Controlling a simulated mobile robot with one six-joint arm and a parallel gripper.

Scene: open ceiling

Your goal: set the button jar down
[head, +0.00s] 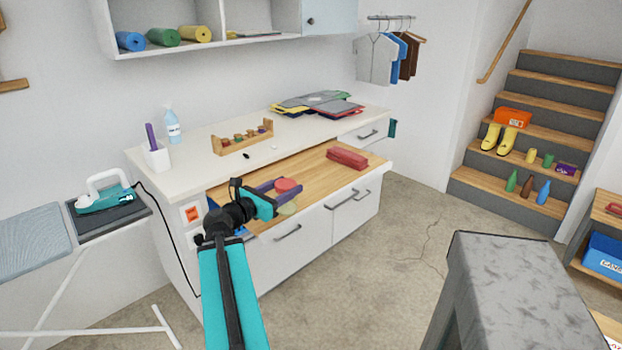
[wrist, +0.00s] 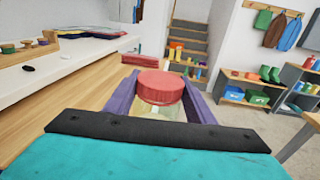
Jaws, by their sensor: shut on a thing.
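The button jar (head: 288,185) has a red screw lid and a pale see-through body. In the wrist view the jar (wrist: 162,88) stands upright between the purple fingers. My gripper (head: 284,193) is shut on it, with one finger on each side. The jar is at the front part of the wooden pull-out board (head: 318,176). I cannot tell whether its base touches the board, as its lower part is mostly hidden in the wrist view.
A wooden rack (head: 243,137) with several spools, a small dark object (head: 246,156) and folded cloths (head: 317,103) are on the white counter (head: 190,150). The board between jar and red box is clear.

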